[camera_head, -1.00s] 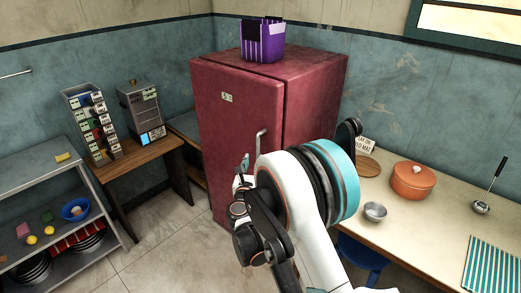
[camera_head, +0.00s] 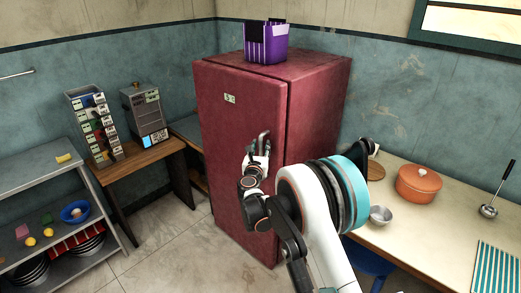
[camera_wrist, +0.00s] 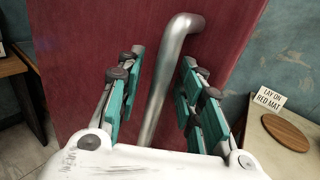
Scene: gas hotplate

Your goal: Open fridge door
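The red fridge (camera_head: 318,110) stands in the corner with its front door (camera_head: 235,125) closed. A grey metal bar handle (camera_head: 264,139) is on the door near its right edge. In the wrist view the handle (camera_wrist: 168,75) runs between the two fingers of my gripper (camera_wrist: 157,95). The fingers have teal pads and are spread apart, with gaps on both sides of the handle. In the head view my gripper (camera_head: 258,156) is at the door, at the handle's height. The lower end of the handle is hidden behind my gripper's white palm.
A purple bin (camera_head: 266,42) stands on top of the fridge. On the right is a counter (camera_head: 420,235) with an orange pot (camera_head: 418,184) and a metal bowl (camera_head: 381,215). On the left are a shelf unit (camera_head: 40,177) and a wooden desk (camera_head: 140,162). Floor before the fridge is free.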

